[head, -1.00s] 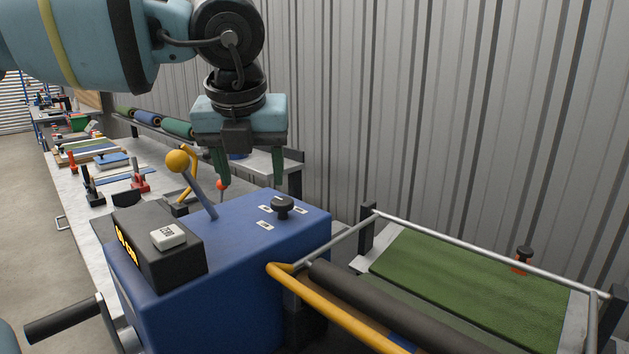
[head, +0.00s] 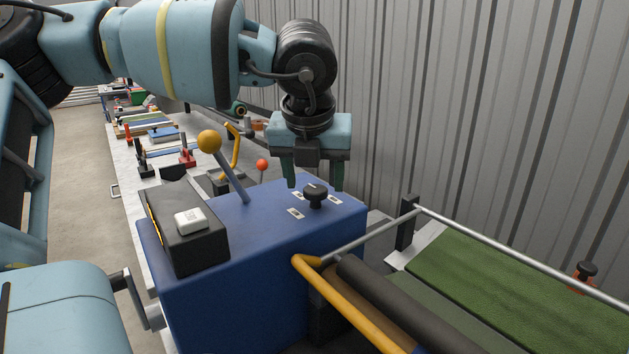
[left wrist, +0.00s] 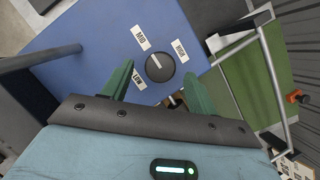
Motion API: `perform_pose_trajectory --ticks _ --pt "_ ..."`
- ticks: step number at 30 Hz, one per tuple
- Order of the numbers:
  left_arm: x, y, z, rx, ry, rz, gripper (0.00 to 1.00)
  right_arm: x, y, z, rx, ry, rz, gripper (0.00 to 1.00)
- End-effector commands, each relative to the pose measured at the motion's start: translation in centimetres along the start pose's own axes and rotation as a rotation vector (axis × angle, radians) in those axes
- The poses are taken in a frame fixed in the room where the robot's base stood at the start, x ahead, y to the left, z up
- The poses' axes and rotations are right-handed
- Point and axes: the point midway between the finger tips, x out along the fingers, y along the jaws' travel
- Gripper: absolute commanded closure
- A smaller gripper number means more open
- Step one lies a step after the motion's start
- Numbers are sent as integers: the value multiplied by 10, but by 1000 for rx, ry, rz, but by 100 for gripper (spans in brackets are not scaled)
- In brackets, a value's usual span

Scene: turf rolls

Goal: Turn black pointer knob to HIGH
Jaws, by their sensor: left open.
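The black pointer knob (head: 315,196) stands on top of the blue machine housing (head: 262,250). In the left wrist view the knob (left wrist: 160,67) sits among white labels: MID (left wrist: 139,37), HIGH (left wrist: 180,50) and LOW (left wrist: 139,79). Its short white mark points up and left in that view, roughly to the MID side, away from HIGH. My left gripper (head: 315,187) points down with its green fingers open. It is close above and behind the knob in the head view, with nothing between the fingers. Contact is not visible. My right gripper is out of view.
A lever with a yellow ball (head: 209,141) and a black box with a white button (head: 190,220) stand left of the knob. A yellow bar (head: 345,300) and green turf (head: 500,285) lie to the right. A corrugated wall (head: 480,100) rises behind.

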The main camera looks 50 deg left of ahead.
Motion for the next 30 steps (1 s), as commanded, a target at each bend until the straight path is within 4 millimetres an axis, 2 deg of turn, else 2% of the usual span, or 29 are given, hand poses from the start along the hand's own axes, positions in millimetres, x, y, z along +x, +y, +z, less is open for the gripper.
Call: perform_pose_trajectory --ticks 6,14,17,24,30 --pt "16 0 0 0 1 0 41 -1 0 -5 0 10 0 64" --pt "18 0 0 0 0 0 41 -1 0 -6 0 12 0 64" --pt "17 0 0 0 0 0 52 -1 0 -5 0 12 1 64" --pt "17 0 0 0 -1 -1 83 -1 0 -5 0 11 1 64" --pt "17 0 0 10 -1 -5 85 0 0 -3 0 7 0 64"
